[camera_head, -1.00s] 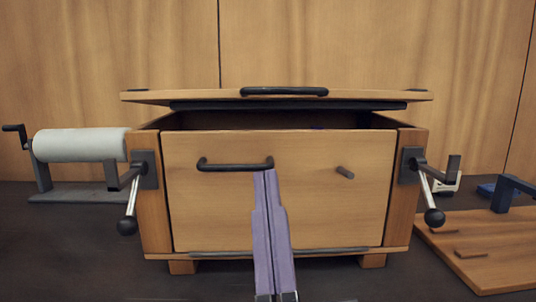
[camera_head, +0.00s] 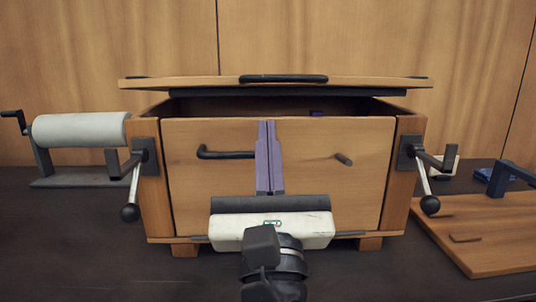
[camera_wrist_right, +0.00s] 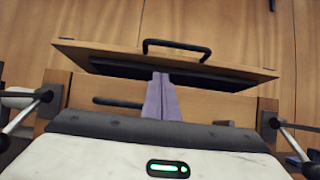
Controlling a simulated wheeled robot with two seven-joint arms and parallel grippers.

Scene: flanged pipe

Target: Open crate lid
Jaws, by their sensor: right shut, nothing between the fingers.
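A wooden crate (camera_head: 300,205) stands on the dark table, with a black handle (camera_head: 225,154) and a short peg (camera_head: 343,159) on its front. Its lid (camera_head: 190,83) is raised above the rim, leaving a dark gap, and carries a black handle (camera_head: 283,78). The lid also shows in the right wrist view (camera_wrist_right: 110,55). My right gripper (camera_head: 267,125) is shut and empty, its purple fingers pointing up in front of the crate's front panel, tips near the upper edge and below the lid. They hide the right end of the front handle. My left gripper is not in view.
Levers with black knobs (camera_head: 130,213) (camera_head: 430,205) hang at both crate sides. A white roll on a stand (camera_head: 80,130) is at left. A wooden board (camera_head: 480,240) with a blue fixture (camera_head: 510,178) is at right.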

